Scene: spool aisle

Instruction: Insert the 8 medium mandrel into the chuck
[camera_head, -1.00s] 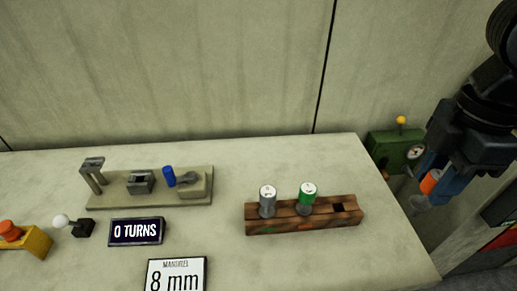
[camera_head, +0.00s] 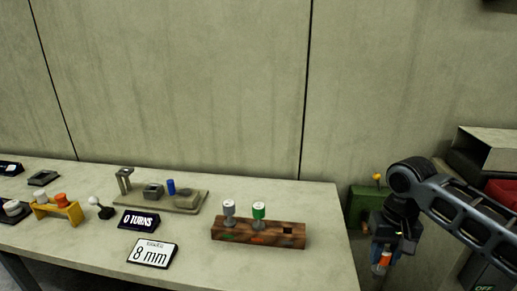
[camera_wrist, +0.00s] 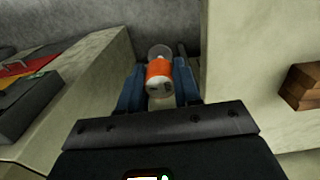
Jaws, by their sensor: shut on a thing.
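My gripper (camera_head: 382,259) is shut on the orange mandrel (camera_head: 384,258), to the right of the table in the head view. In the wrist view the same orange mandrel (camera_wrist: 159,70) sits between the two blue fingers of my gripper (camera_wrist: 158,88). A grey round part shows just beyond it; I cannot tell if it belongs to the mandrel. A green machine (camera_head: 362,207) with a yellow-knobbed lever stands behind my gripper, partly hidden. I cannot clearly make out a chuck on it. The sign (camera_head: 152,254) on the table reads 8 mm.
A wooden block (camera_head: 227,233) holds a grey-topped mandrel (camera_head: 229,210) and a green-topped mandrel (camera_head: 259,211); its right hole is empty. A fixture plate (camera_head: 190,203) and a "0 TURNS" display (camera_head: 139,220) are on the table (camera_head: 310,267). A red bin (camera_head: 504,192) is at the right.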

